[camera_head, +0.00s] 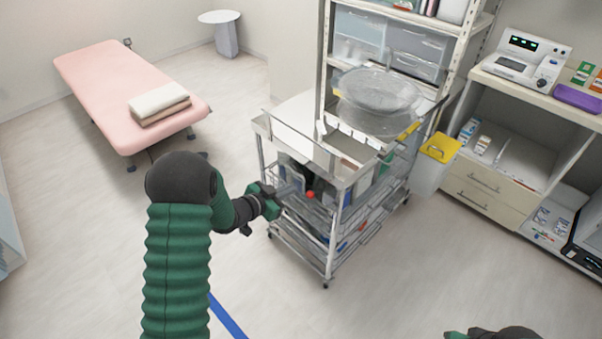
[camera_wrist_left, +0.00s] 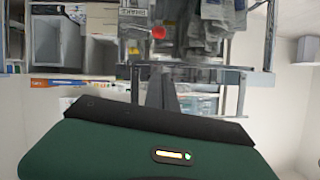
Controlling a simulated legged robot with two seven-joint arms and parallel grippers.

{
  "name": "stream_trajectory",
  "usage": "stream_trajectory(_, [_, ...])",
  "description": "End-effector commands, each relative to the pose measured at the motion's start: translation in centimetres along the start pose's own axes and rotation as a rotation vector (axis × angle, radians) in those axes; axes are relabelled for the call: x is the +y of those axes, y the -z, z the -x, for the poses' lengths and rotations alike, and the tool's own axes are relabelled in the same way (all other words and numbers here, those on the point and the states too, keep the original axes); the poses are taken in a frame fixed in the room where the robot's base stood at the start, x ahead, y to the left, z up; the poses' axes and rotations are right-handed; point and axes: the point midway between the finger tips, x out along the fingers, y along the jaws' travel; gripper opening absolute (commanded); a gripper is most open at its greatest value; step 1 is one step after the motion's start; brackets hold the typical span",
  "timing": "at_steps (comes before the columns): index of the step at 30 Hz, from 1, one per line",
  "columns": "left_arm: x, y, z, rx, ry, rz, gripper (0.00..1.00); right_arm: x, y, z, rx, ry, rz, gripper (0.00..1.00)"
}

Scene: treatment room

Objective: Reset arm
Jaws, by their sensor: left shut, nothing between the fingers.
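My left gripper (camera_head: 292,191) reaches in from the left at the near left side of a metal trolley (camera_head: 333,184). It is shut with nothing held. In the left wrist view its dark fingers (camera_wrist_left: 160,88) point toward the trolley's wire basket. A small red ball (camera_head: 310,194) shows just beyond the fingertips; it also shows in the left wrist view (camera_wrist_left: 158,32). I cannot tell whether the fingers touch the trolley. Part of my right arm shows at the bottom right edge of the head view; its fingers cannot be made out.
A pink treatment bed (camera_head: 118,85) with folded towels (camera_head: 159,103) stands at the upper left. A shelf rack (camera_head: 325,60) stands behind the trolley. A yellow-lidded bin (camera_head: 440,149) hangs at its right. A cabinet (camera_head: 490,185) is at the right. The floor in front is clear.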

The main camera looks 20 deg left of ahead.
Motion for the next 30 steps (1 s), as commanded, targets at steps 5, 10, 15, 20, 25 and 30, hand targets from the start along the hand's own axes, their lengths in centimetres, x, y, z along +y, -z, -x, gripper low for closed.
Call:
stream_trajectory(5, [0.2,0.7,0.2,-0.017,0.011,-0.001,0.0,0.0,0.1,0.4,0.0,0.0,0.0,0.36])
stream_trajectory(10, [1.7,4.6,4.2,-0.255,0.137,0.06,0.0,0.0,0.8,3.4,0.0,0.0,0.0,0.36])
stream_trajectory(15, [9.9,4.8,15.2,-0.667,0.18,0.243,0.0,0.0,1.6,6.6,0.001,0.0,0.0,0.36])
stream_trajectory(20, [16.4,3.7,22.3,-0.89,0.122,0.356,0.0,0.0,1.8,7.6,0.0,0.0,0.0,0.36])
stream_trajectory(25, [18.5,3.1,24.5,-0.962,0.094,0.392,0.0,0.0,1.8,7.7,0.0,0.0,0.0,0.36])
stream_trajectory(30, [18.5,3.1,24.4,-0.962,0.095,0.392,0.0,0.0,1.8,7.6,0.0,0.0,0.0,0.36])
